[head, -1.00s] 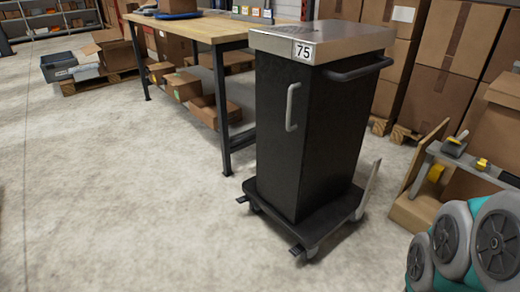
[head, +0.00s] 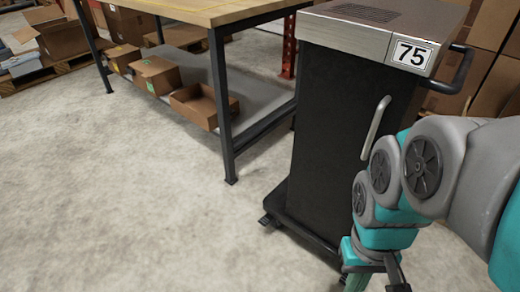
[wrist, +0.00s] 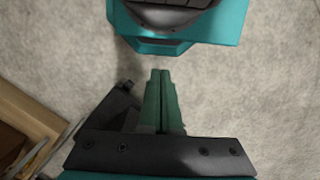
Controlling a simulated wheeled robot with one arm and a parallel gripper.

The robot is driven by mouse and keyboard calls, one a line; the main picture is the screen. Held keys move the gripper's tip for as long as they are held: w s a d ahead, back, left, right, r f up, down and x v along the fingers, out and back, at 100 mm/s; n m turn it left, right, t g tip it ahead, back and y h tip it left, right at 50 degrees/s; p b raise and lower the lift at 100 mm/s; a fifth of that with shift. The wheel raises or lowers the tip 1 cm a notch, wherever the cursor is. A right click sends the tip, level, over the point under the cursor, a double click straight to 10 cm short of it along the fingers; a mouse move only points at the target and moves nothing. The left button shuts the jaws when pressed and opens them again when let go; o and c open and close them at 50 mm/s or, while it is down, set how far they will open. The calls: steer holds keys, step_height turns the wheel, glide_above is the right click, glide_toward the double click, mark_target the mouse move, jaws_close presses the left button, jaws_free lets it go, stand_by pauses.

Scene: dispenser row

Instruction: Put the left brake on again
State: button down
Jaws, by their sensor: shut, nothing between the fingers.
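The black cart (head: 335,135) with a metal top and the number 75 stands right of centre in the head view. At its base's left corner is a small dark brake pedal (head: 266,220); it is too small to tell whether it is up or down. The base's nearer right part is hidden behind my arm or out of frame. My gripper hangs low in front of the cart, partly cut off by the bottom edge. In the wrist view my gripper (wrist: 160,72) has its green fingers together and empty, above the pale floor. No pedal can be made out surely there.
A workbench (head: 222,110) with a wooden top stands left of the cart, its near leg close to the cart. Open cardboard boxes (head: 204,105) lie on its lower shelf. The floor (head: 110,210) at the left front is clear.

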steer(key=w+f+m+t+h+b, duration=0.1)
steer(key=w+f+m+b, duration=0.1)
steer(key=w, duration=0.5)
steer(key=w+f+m+b, duration=0.2)
steer(key=w+f, duration=0.1)
steer(key=w, duration=0.5)
steer(key=m+t+b, duration=0.3)
steer(key=m+b, duration=0.1)
steer(key=b, duration=0.3)
glide_above(265, 221)
steer(key=s+a, duration=0.1)
steer(key=s, duration=0.1)
steer(key=s+a+x, duration=0.1)
steer(key=s+x, duration=0.1)
steer(key=x, duration=0.8)
steer(key=s+f+x, duration=0.1)
steer(key=s+x, duration=0.1)
steer(key=x, duration=0.9)
steer(key=shift+w+a, duration=0.25)
steer(key=shift+a, duration=0.3)
steer(key=shift+f, duration=0.2)
steer(key=x, duration=0.4)
steer(key=s+b+x, duration=0.1)
steer(key=x, duration=0.3)
steer(key=b+x, duration=0.1)
steer(key=x, duration=0.3)
steer(key=shift+s+a+f, duration=0.1)
steer(key=shift+f, duration=0.3)
steer(key=shift+s+f, duration=0.1)
steer(key=shift+f, duration=0.3)
